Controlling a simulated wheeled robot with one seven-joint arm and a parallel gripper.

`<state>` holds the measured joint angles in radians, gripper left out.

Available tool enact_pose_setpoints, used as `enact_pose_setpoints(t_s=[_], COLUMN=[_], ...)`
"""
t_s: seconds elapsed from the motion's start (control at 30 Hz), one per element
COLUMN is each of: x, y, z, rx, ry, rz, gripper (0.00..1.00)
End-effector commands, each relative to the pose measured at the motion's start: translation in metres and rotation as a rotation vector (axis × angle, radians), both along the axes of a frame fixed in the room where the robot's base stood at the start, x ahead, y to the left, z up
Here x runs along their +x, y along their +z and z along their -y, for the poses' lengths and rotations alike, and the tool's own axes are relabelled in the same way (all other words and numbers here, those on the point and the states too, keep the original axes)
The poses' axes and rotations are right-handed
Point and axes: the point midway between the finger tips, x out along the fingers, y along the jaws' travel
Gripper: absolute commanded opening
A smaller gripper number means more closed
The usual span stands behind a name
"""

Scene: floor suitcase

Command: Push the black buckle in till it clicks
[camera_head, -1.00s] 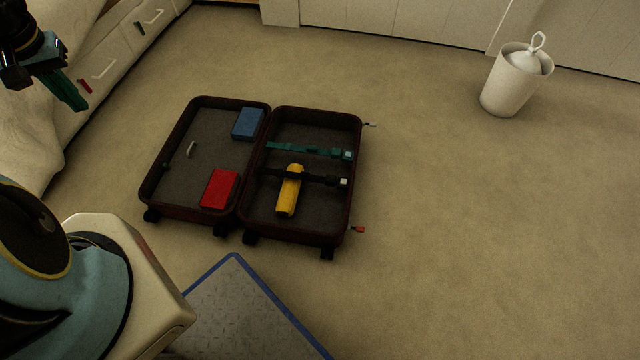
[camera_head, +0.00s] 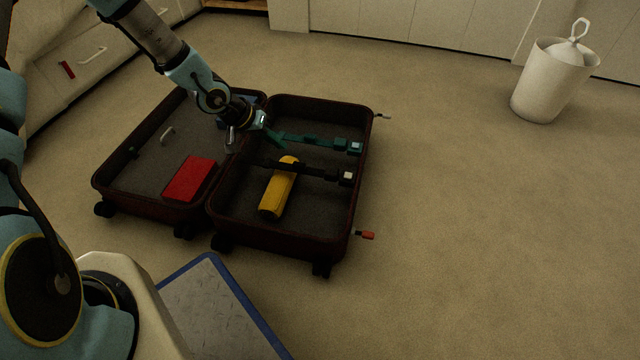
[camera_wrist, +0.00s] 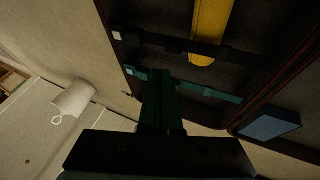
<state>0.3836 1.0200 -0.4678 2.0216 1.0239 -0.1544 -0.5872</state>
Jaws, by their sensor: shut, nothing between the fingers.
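The black strap (camera_head: 285,166) crosses the right half of the open suitcase (camera_head: 364,190) and passes over a yellow rolled object (camera_head: 278,190). The black buckle (camera_head: 331,174) is at its right end beside a small pale block; I cannot tell how far in it sits. In the wrist view the black strap (camera_wrist: 183,44) is above my fingertips. My gripper (camera_head: 277,140) is shut and empty, with green fingers over the suitcase near the left part of the teal strap (camera_head: 305,139). In the wrist view my gripper (camera_wrist: 160,75) partly covers the teal strap (camera_wrist: 205,91).
A red box (camera_head: 190,179) lies in the suitcase's left half. A blue box (camera_wrist: 270,125) shows in the wrist view; my arm mostly hides it in the head view. A white bin (camera_head: 551,85) stands at the far right. The floor right of the suitcase is clear.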

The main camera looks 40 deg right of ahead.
Motion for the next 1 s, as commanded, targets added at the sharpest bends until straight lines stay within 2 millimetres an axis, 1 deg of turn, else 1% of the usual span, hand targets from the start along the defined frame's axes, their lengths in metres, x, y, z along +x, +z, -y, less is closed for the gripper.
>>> enact_pose_setpoints(t_s=[0.03, 0.1, 0.2, 0.37, 0.6, 0.8, 1.0], x=[-0.008, -0.017, -0.024, -0.028, -0.035, -0.040, -0.042], y=[-0.024, -0.035, -0.041, -0.052, -0.087, -0.111, -0.120], z=[0.010, 0.019, 0.027, 0.035, 0.058, 0.076, 0.085], rx=[-0.021, -0.042, -0.061, -0.065, -0.064, -0.063, -0.063], ry=[-0.015, -0.032, -0.045, -0.050, -0.050, -0.050, -0.047], rz=[-0.016, -0.031, -0.041, -0.046, -0.044, -0.045, -0.045], gripper=[0.00, 0.00, 0.00, 0.00, 0.00, 0.00, 0.00])
